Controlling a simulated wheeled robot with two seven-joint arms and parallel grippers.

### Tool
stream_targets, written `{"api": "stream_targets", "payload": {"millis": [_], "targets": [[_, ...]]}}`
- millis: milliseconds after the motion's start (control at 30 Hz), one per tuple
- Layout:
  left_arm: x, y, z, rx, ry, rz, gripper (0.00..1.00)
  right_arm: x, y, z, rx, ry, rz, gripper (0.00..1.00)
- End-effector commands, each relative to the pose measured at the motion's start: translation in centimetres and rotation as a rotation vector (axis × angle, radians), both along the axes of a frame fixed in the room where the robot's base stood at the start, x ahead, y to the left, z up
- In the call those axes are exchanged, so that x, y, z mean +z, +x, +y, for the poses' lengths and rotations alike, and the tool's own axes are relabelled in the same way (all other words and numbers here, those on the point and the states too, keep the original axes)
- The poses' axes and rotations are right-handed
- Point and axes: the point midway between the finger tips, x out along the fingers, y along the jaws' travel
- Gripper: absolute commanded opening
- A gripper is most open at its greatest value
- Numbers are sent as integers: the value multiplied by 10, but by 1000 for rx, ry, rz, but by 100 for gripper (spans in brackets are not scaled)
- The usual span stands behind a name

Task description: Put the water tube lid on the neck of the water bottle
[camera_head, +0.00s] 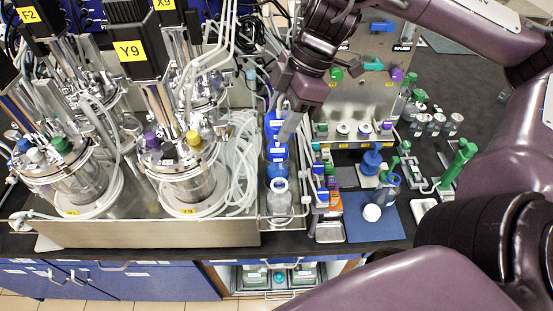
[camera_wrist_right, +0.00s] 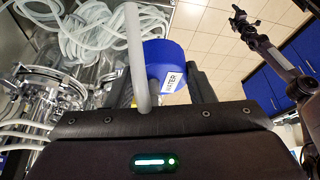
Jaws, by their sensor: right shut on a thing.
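My right gripper (camera_head: 284,112) is shut on the tube lid and reaches down over the bottle row beside the reactors. In the right wrist view the blue lid (camera_wrist_right: 166,64), with a white "WATER" label, sits at the gripper, and a pale tube runs beside it. In the head view a blue lid (camera_head: 273,119) shows at the fingertips, partly covered. An open clear bottle (camera_head: 279,203) stands at the front of the row, nearer than the gripper; its label is too small to read. Whether it is the water bottle I cannot tell. My left gripper is not in view.
Other blue-lidded bottles (camera_head: 277,155) stand close behind the open one. Coiled clear tubing (camera_head: 240,160) lies to their left, by the reactor (camera_head: 185,180). A narrow rack of small vials (camera_head: 321,185) is at right, then a blue mat (camera_head: 360,229) with an open bottle (camera_head: 391,190).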

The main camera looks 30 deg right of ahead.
Motion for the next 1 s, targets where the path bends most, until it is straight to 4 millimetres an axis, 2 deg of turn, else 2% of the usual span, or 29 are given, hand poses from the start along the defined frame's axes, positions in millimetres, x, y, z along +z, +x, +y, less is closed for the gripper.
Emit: {"api": "stream_targets", "payload": {"millis": [167, 433, 500, 700, 800, 1000], "targets": [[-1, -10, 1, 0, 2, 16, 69, -20, -1, 0, -3, 0, 7, 27], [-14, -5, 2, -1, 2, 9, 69, -55, -1, -1, -5, -1, 6, 27], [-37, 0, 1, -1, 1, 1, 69, -83, -1, -1, -6, -2, 5, 27], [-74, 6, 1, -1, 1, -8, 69, -131, -1, -1, -6, -1, 3, 27], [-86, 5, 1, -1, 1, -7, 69, -147, -1, -1, -6, -1, 3, 27], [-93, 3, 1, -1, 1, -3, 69, -157, 0, -1, -6, -1, -1, 27]]}}
